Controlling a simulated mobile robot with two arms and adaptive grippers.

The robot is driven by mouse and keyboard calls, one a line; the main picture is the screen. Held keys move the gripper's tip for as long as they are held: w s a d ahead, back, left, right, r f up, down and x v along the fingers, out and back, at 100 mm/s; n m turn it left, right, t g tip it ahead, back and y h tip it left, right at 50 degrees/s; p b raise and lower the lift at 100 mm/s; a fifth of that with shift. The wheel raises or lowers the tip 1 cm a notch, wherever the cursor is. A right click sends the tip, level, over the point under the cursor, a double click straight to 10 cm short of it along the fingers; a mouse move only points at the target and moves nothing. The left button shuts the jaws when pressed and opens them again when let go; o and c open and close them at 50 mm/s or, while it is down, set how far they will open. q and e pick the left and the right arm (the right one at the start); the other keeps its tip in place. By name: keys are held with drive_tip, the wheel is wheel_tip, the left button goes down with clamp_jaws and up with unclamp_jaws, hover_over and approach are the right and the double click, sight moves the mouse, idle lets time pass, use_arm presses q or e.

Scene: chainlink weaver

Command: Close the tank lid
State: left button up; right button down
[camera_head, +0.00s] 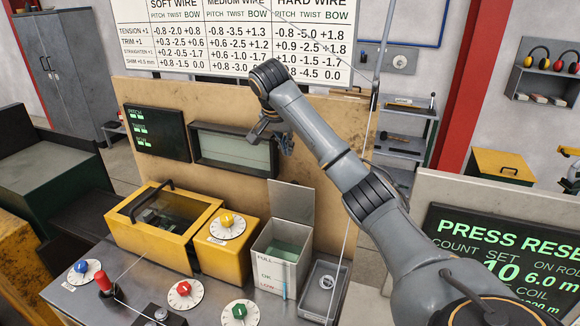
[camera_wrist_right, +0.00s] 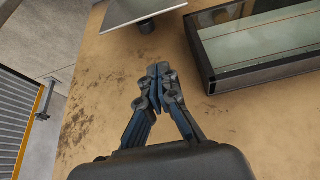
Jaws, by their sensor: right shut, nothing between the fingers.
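The tank (camera_head: 277,262) is a grey box with FULL, OK and LOW marks on its front and greenish liquid inside. Its grey lid (camera_head: 291,201) stands open, upright at the back edge. My right gripper (camera_head: 285,146) is above and behind the lid, near the tan back panel, and apart from the lid. In the right wrist view my right gripper (camera_wrist_right: 157,84) has its fingertips together with nothing between them. The lid cannot be made out for sure there. My left gripper is in neither view.
A yellow box with a dial (camera_head: 228,243) stands left of the tank, and a grey tray (camera_head: 320,290) right of it. A dark-framed window (camera_head: 235,148) is on the back panel; it also shows in the right wrist view (camera_wrist_right: 215,75). A thin wire runs right of the tank.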

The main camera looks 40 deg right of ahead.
use_arm(q)
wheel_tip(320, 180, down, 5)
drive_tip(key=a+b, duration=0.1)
drive_tip(key=b, duration=0.4)
use_arm(e)
hover_over(286, 190)
drive_tip(key=w+d, duration=0.2)
wheel_tip(286, 190, down, 5)
drive_tip(key=p+x, duration=0.3)
drive_tip(key=shift+s+d+f, duration=0.15)
drive_tip(key=shift+d+f, duration=0.05)
drive_tip(key=shift+d, duration=0.2)
drive_tip(key=shift+a+f+p, duration=0.15)
drive_tip(key=shift+f+p, duration=0.1)
drive_tip(key=shift+p, duration=0.1)
drive_tip(key=a, duration=0.1)
drive_tip(key=s+a+p, duration=0.1)
drive_tip(key=a, duration=0.1)
drive_tip(key=shift+s+a+f+p, duration=0.1)
drive_tip(key=shift+s+f+p, duration=0.15)
drive_tip(key=shift+s+p, duration=0.15)
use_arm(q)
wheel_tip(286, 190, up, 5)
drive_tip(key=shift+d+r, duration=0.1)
use_arm(e)
drive_tip(key=shift+w+f, duration=0.1)
drive_tip(key=shift+f, duration=0.05)
